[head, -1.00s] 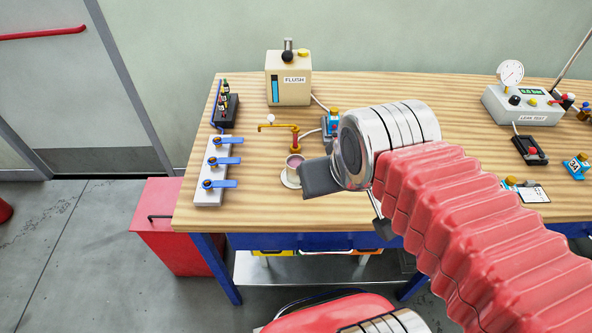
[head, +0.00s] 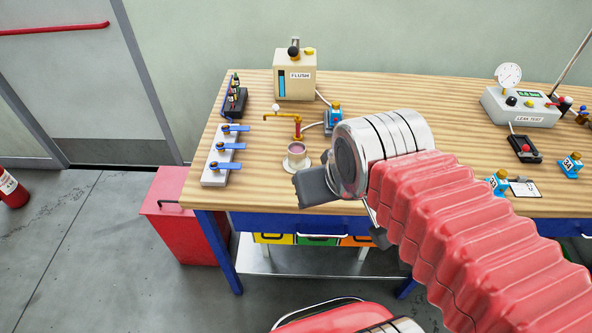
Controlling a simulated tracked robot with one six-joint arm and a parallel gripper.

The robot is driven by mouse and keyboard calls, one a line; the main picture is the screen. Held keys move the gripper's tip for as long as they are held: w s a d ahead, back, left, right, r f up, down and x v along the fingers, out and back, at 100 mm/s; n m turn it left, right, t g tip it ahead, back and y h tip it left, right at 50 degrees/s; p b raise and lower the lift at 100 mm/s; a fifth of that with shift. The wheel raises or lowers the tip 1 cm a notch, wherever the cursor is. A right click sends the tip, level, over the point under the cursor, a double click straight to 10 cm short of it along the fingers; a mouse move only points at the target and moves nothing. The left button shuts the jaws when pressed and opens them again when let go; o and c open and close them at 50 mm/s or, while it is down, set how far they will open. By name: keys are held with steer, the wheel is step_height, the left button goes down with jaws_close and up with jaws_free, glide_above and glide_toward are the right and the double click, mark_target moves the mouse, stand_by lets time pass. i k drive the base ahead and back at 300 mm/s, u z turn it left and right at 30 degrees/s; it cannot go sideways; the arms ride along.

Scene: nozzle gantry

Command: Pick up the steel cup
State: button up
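The steel cup (head: 296,149) stands upright on a pale round base on the left part of the workbench, under the spout of a brass tap (head: 297,128). It looks filled with something pinkish. My gripper (head: 306,188) is in front of the cup and slightly to its right, at the bench's front edge. Its dark finger points left; the other finger is hidden, so its opening does not show. No contact with the cup is visible.
A valve block with blue levers (head: 222,158) lies left of the cup. A beige FLUSH box (head: 295,82) stands behind. A blue fitting (head: 333,115) is right of the tap. The leak tester (head: 520,108) is far right. A red box (head: 172,215) stands on the floor.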

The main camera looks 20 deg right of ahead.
mark_target(297, 150)
steer(key=u, duration=0.5)
steer(key=k, duration=1.1)
steer(key=u, duration=0.55)
steer(key=i, duration=1.5)
steer(key=z, duration=0.55)
